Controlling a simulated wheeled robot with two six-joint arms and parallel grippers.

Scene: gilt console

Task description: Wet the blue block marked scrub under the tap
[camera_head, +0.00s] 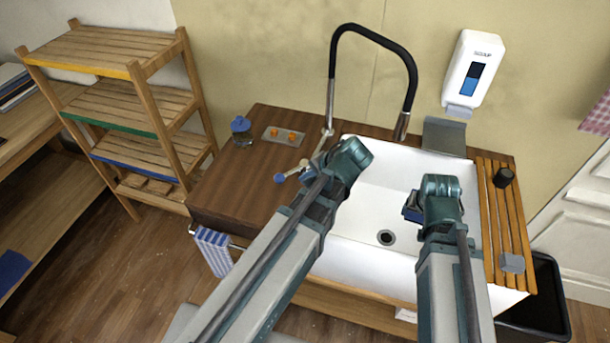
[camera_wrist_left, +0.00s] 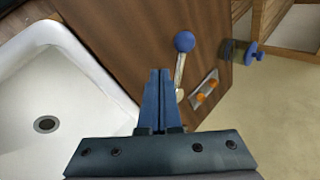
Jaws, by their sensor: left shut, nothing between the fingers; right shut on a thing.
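The tap (camera_head: 412,75) has a black arched spout ending in a metal nozzle over the back of the white sink (camera_head: 352,255). I see no water running. Its lever with a blue knob (camera_head: 280,178) points out left over the wooden counter; it shows in the left wrist view (camera_wrist_left: 184,41). My left gripper (camera_head: 350,158) is shut and empty; its fingertips (camera_wrist_left: 158,73) are close beside the lever. My right gripper (camera_head: 430,205) is over the sink, shut on the blue block (camera_head: 411,212), which is mostly hidden; its scrub mark cannot be read. The block is forward and below the nozzle.
A plate with orange knobs (camera_head: 283,136) and a blue-lidded jar (camera_head: 241,128) are on the counter's left. A slatted board (camera_head: 500,225) at the sink's right bears a black cup (camera_head: 504,177) and a grey block (camera_head: 512,263). A soap dispenser (camera_head: 473,70) hangs behind.

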